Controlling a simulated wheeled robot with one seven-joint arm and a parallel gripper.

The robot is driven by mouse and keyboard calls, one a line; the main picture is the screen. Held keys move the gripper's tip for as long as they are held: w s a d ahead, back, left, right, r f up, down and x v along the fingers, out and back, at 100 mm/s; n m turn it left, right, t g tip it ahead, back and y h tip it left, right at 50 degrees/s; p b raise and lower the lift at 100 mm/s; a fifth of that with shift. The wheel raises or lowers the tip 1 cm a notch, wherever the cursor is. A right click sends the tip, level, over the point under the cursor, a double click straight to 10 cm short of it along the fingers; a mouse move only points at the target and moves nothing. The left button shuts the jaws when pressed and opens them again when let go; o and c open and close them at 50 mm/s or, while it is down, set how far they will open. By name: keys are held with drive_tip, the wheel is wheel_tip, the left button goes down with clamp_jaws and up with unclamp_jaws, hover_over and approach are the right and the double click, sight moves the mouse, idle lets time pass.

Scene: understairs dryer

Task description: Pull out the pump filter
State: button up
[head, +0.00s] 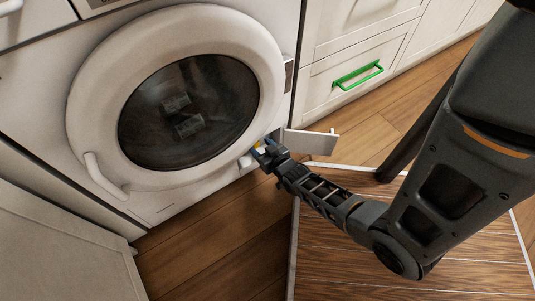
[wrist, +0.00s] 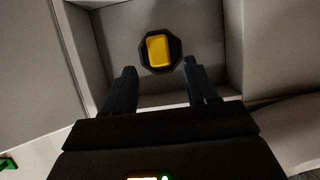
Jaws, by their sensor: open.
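The pump filter (wrist: 157,50) shows in the wrist view as a yellow grip in a dark eight-sided surround, set inside a light recess. In the head view only a bit of its yellow (head: 260,148) shows by my fingers. My gripper (wrist: 155,84) is open, with its two dark fingers apart, one on each side below the filter. Nothing is between the fingertips. In the head view my gripper (head: 262,155) is at the lower right corner of the dryer (head: 215,165). A small open flap (head: 310,142) stands out to the right of it.
The dryer's round door (head: 88,110) is shut, above and left of my gripper. A drawer with a green handle (head: 357,75) is to the right. A pale cabinet front (head: 60,245) is at lower left. Recess walls (wrist: 95,60) flank the filter. The wooden floor (head: 215,245) is clear in front.

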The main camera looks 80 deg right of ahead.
drive_tip(key=shift+b+x, duration=0.4)
drive_tip(key=shift+x, duration=1)
clamp_jaws()
drive_tip(key=shift+a, duration=0.1)
